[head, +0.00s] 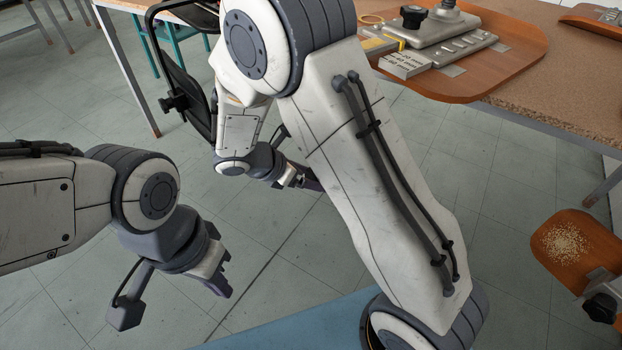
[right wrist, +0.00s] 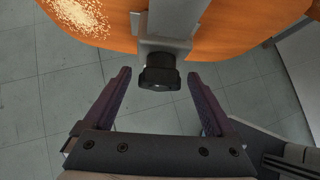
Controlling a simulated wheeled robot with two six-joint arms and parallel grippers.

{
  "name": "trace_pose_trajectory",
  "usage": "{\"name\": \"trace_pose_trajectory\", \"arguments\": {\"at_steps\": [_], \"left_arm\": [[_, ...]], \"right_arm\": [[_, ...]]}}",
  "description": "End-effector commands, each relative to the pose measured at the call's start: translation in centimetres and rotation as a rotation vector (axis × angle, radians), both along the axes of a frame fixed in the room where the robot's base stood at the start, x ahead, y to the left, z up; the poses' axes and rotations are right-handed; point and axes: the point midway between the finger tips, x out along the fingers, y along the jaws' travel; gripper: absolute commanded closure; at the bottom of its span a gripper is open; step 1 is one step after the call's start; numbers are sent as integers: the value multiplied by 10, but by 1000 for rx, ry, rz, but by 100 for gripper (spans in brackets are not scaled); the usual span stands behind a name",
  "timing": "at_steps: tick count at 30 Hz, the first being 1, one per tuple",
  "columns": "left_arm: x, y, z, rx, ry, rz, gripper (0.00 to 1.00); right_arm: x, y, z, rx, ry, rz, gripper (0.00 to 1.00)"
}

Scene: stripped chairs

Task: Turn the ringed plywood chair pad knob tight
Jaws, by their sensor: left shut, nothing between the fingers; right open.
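In the right wrist view a black knob (right wrist: 160,72) sits on a grey bracket (right wrist: 165,45) at the edge of an orange-brown plywood pad (right wrist: 235,22). My right gripper (right wrist: 160,92) is open, with one purple finger on each side of the knob and a gap to both. In the head view the right gripper (head: 308,181) shows partly past my own arm, which hides what lies to its right. A plywood pad (head: 604,246) with a dark knob (head: 601,308) shows at the right edge; I cannot tell if it is the same pad. My left gripper (head: 222,281) is shut and empty.
A black chair frame (head: 185,85) stands upper left. Tiled floor is clear around my left gripper.

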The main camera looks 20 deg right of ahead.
Motion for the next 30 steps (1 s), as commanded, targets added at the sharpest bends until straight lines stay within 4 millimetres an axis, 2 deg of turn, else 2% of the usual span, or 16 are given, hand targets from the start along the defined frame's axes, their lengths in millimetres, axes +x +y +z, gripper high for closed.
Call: {"name": "trace_pose_trajectory", "arguments": {"at_steps": [4,5,9,11,12,23,30], "left_arm": [[0,0,0,0,0,0,100],[0,0,0,0,0,0,100],[0,0,0,0,0,0,100],[0,0,0,0,0,0,100],[0,0,0,0,0,0,100],[0,0,-13,0,0,0,100],[0,0,-44,0,0,0,100]], "right_arm": [[0,0,0,0,0,0,10],[0,0,0,0,0,0,14],[0,0,0,0,0,0,67],[0,0,0,0,0,0,90],[0,0,0,0,0,0,96],[-1,0,-2,24,-70,0,95],[-2,0,-7,76,-232,2,95]]}}
